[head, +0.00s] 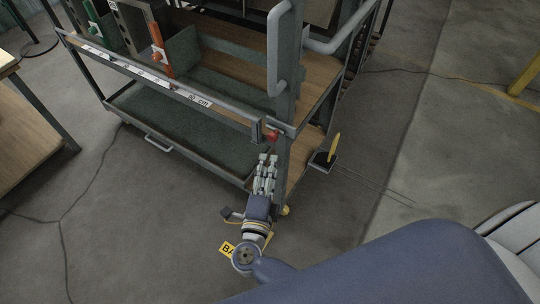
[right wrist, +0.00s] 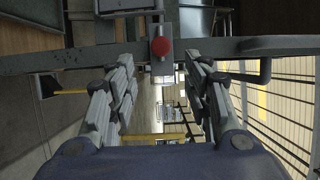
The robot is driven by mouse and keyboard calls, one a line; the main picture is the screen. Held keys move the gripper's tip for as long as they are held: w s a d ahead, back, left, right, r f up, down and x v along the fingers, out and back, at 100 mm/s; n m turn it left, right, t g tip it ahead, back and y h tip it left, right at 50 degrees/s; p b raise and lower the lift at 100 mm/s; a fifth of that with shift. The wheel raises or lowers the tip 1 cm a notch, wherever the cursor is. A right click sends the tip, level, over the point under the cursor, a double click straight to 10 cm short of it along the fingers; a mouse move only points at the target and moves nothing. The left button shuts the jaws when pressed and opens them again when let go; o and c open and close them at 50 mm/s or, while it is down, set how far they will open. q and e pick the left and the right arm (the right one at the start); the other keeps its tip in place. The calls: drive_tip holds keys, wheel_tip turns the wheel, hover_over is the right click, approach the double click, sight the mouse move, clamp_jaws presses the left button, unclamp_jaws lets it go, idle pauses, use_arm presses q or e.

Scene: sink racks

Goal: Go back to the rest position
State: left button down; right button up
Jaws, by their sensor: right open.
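My right gripper (head: 266,162) is in the lower middle of the head view, in front of the cart's front right corner post. It is open and empty. In the right wrist view its two fingers (right wrist: 160,75) stand apart on the left and right, with a red knob (right wrist: 161,46) on the cart's grey frame beyond the gap. The same red knob (head: 272,136) shows just above the fingertips in the head view. I cannot tell whether the fingertips touch the cart. My left gripper is not in view.
A metal cart (head: 190,93) with wooden and green-lined shelves fills the top middle. Upright tools with green and red handles (head: 158,48) stand on it. A black pedal with a yellow lever (head: 324,158) juts out at its right. A wooden table (head: 30,125) stands at left. Floor is clear at right.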

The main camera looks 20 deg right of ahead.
drive_tip(key=shift+s+a, duration=0.2)
drive_tip(key=shift+s, duration=0.2)
drive_tip(key=s+a+f+n+g+y, duration=0.1)
drive_tip(key=s+f+n+y, duration=0.1)
drive_tip(key=f+n+y, duration=0.5)
drive_tip(key=s+a+f+n+g, duration=0.1)
drive_tip(key=s+f+n, duration=0.2)
drive_tip(key=f+n, duration=0.5)
drive_tip(key=s+a+f+n+g+y, duration=0.15)
drive_tip(key=f+n+y, duration=0.25)
drive_tip(key=f, duration=0.7)
drive_tip(key=s+d+f+n+g, duration=0.2)
drive_tip(key=s+f, duration=0.4)
drive_tip(key=s, duration=0.4)
drive_tip(key=s+d+f+n+g+h+p, duration=0.1)
drive_tip(key=s+d+f+n+g, duration=0.2)
drive_tip(key=s, duration=0.7)
drive_tip(key=s+d+f+n+g+h, duration=0.1)
drive_tip(key=s+d+f+n+g, duration=0.1)
drive_tip(key=s+d+f+g, duration=0.4)
drive_tip(key=s+d+f, duration=0.1)
drive_tip(key=s+f, duration=0.2)
drive_tip(key=s, duration=0.2)
drive_tip(key=shift+d, duration=0.4)
drive_tip(key=shift+s, duration=0.1)
